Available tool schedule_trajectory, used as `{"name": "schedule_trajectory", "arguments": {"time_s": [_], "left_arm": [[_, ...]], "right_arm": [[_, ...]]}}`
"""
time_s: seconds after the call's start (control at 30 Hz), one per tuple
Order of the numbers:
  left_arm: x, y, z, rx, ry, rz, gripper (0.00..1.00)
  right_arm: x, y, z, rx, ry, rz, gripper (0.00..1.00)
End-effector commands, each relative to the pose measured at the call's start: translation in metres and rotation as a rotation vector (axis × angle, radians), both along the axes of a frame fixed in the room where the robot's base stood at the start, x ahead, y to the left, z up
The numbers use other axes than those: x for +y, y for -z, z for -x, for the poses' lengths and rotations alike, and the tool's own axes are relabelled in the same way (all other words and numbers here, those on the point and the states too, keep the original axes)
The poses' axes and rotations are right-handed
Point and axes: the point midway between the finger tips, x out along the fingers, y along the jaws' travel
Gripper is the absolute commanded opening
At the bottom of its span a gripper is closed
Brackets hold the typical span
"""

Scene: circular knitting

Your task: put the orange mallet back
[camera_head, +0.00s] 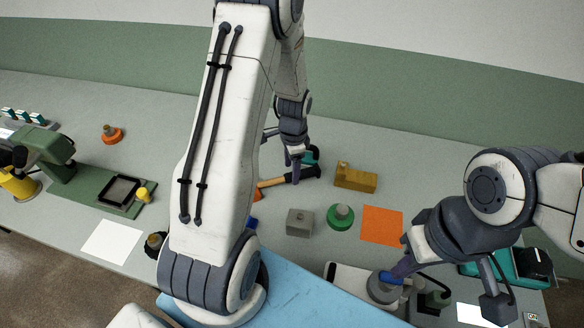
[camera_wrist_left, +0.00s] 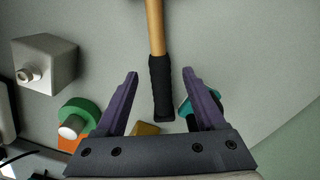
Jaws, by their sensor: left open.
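The mallet shows its orange-brown handle (camera_head: 270,183) and black grip (camera_head: 304,173) lying on the table in the head view. My left gripper (camera_head: 292,158) is open over the grip. In the left wrist view, the black grip (camera_wrist_left: 161,90) lies between the open purple fingers (camera_wrist_left: 160,74), with a gap on both sides. My right gripper (camera_head: 400,270) is at the lower right, beside a round grey and blue part; its finger opening is unclear.
A yellow block (camera_head: 356,177), green knob (camera_head: 340,216), grey block (camera_head: 299,222) and orange sheet (camera_head: 382,226) lie right of the mallet. A teal item (camera_head: 312,154) is close behind the grip. A green machine (camera_head: 50,150) stands left. The table's back right is clear.

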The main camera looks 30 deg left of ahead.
Motion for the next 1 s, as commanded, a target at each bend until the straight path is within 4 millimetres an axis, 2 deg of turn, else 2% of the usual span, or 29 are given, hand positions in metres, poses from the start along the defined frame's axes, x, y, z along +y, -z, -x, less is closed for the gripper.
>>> {"name": "schedule_trajectory", "arguments": {"time_s": [0.17,0.4,0.53,0.7,1.0], "left_arm": [[0.000,-0.025,-0.002,-0.008,0.000,-0.001,0.71],[-0.001,-0.073,-0.003,-0.007,0.000,-0.002,0.71],[-0.002,-0.091,-0.003,-0.006,0.000,-0.002,0.71],[-0.002,-0.102,-0.002,-0.003,0.000,0.000,0.71],[-0.002,-0.103,-0.002,-0.001,0.000,0.000,0.71]], "right_arm": [[0.000,0.004,0.000,0.000,0.000,0.000,0.00],[0.000,0.009,0.000,0.000,0.000,0.000,0.00],[0.000,0.011,0.000,0.000,0.000,0.000,0.00],[0.000,0.011,0.000,0.000,0.000,0.000,0.00],[0.000,0.011,0.000,0.000,0.000,0.000,0.00]]}}
